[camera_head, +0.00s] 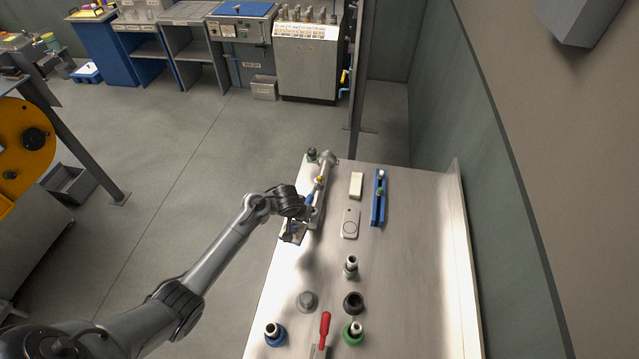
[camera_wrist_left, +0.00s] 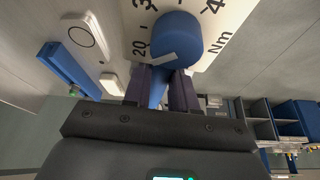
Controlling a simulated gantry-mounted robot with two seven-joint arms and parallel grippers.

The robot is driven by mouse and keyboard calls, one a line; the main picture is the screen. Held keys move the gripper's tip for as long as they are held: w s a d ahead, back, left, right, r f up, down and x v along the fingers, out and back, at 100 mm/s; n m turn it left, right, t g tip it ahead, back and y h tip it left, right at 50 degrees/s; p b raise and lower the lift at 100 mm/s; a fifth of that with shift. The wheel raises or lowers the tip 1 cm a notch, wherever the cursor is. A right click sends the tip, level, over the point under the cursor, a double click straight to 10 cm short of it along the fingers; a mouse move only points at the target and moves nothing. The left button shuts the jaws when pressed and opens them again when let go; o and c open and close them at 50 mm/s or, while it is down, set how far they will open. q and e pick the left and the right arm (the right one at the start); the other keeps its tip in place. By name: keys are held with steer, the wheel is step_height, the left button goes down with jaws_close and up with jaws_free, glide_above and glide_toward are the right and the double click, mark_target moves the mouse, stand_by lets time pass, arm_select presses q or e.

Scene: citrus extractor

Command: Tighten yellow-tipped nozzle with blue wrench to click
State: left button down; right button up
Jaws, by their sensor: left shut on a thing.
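Whether the wrench head sits around the nozzle is too small to tell. My right gripper is not in view.
A white block (camera_head: 356,185), a grey device with a round dial (camera_head: 350,223) and a blue rail (camera_head: 378,200) lie right of the wrench. Several loose fittings and a red-handled tool (camera_head: 324,328) stand at the near end. The bench's right half (camera_head: 420,260) is clear.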

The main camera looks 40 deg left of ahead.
arm_select(q)
steer(key=a+m+h, duration=0.1)
steer(key=a+m, duration=0.3)
steer(key=a, duration=0.3)
steer(key=shift+s+a+m+h, duration=0.15)
steer(key=shift+s+m+h, duration=0.2)
steer(key=shift+m+h, duration=0.05)
stand_by(0.8)
stand_by(0.5)
steer(key=a+m, duration=0.1)
steer(key=a+m+h, duration=0.1)
steer(key=a, duration=0.1)
steer(key=shift+w+a, duration=0.25)
steer(key=shift+w, duration=0.15)
stand_by(0.4)
steer(key=shift+d, duration=0.2)
